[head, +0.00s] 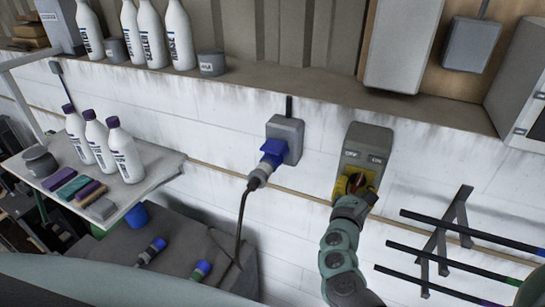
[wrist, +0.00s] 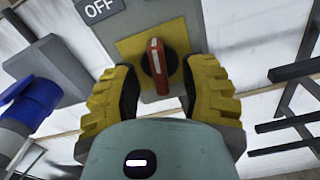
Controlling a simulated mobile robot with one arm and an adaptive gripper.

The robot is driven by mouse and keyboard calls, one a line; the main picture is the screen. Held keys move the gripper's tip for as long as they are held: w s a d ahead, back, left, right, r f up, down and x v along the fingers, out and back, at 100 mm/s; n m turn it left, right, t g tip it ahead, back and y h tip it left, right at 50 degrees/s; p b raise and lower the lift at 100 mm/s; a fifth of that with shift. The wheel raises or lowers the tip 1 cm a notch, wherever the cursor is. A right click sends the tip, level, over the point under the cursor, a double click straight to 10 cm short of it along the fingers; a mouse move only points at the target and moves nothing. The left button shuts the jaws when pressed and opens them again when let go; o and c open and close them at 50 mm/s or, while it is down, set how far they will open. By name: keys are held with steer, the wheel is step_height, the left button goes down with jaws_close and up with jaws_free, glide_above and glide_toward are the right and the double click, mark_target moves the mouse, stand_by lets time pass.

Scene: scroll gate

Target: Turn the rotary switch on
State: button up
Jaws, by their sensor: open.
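The rotary switch is a grey box (head: 368,143) on the white wall, with OFF and ON labels side by side in the head view. Its red handle (wrist: 157,66) stands on a dark round base over a yellow plate (wrist: 131,47). The handle is nearly upright in the wrist view, with a pale mark at its top end. My gripper (wrist: 160,70) is open, with one yellow-padded finger on each side of the handle. Gaps show between the pads and the red handle. In the head view my gripper (head: 355,186) covers much of the knob.
A blue plug (head: 272,152) with a hanging cable sits in a grey socket box (head: 288,132) left of the switch. Dark rods on a wall rack (head: 445,235) are at the right. A ledge (head: 270,88) with bottles runs above. A shelf (head: 130,190) with bottles is at the left.

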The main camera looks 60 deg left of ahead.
steer(key=shift+x, duration=0.8)
steer(key=shift+a, duration=0.1)
jaws_close()
